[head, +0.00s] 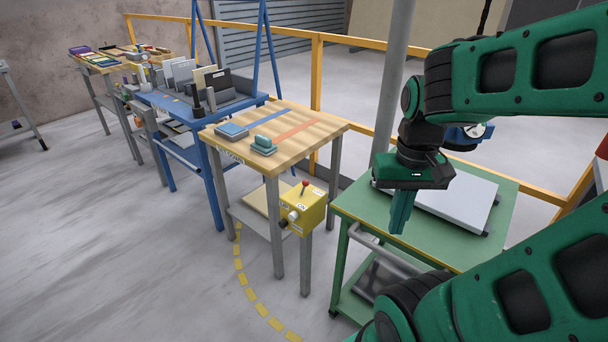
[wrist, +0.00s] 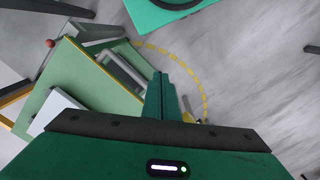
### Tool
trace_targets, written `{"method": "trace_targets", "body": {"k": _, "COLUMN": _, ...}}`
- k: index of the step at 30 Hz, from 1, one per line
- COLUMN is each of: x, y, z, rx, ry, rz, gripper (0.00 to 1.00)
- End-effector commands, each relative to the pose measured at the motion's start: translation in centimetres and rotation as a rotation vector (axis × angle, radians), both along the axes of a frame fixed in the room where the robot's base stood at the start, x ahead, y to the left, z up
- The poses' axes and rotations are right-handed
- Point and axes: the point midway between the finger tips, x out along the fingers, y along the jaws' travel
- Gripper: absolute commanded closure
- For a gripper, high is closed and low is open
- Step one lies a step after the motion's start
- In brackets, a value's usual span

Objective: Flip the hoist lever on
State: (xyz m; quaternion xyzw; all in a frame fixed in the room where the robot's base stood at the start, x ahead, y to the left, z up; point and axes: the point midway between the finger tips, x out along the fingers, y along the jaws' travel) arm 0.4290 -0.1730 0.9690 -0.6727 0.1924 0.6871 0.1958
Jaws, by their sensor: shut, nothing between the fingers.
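The hoist lever (head: 304,186) is a short stem with a red knob on top of a yellow control box (head: 313,211). The box is mounted at the front right corner of a wooden-topped table. The lever stands roughly upright; I cannot tell which setting it is in. The box carries small white labels, too small to read, and a pale and a dark knob on its left side. My gripper (head: 402,214) points down over the green cart, to the right of the box and apart from it. Its fingers are shut and empty, also in the wrist view (wrist: 161,95).
The green cart (head: 350,208) bears a flat grey platform (head: 468,204). The wooden table (head: 305,119) holds a blue block and a teal block. A grey pole (head: 393,80) and yellow railing (head: 316,75) stand behind. Open floor (head: 150,260) lies at the left front.

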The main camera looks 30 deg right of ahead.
Motion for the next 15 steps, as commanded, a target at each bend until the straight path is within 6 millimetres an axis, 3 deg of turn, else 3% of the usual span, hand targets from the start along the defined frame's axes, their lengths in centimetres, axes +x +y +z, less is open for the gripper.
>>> {"method": "trace_targets", "body": {"k": 4, "x": -0.7, "y": -0.2, "z": 0.6, "rx": -0.005, "ry": -0.014, "rz": -0.006, "gripper": 1.00}}
{"method": "trace_targets", "body": {"k": 7, "x": 1.0, "y": -1.0, "z": 0.9, "rx": -0.024, "ry": -0.017, "rz": -0.031, "gripper": 1.00}}
{"method": "trace_targets", "body": {"k": 11, "x": 5.5, "y": -2.4, "z": 1.2, "rx": -0.071, "ry": -0.026, "rz": -0.087, "gripper": 1.00}}
{"method": "trace_targets", "body": {"k": 15, "x": 11.8, "y": -4.3, "z": 1.1, "rx": -0.138, "ry": -0.053, "rz": -0.163, "gripper": 1.00}}
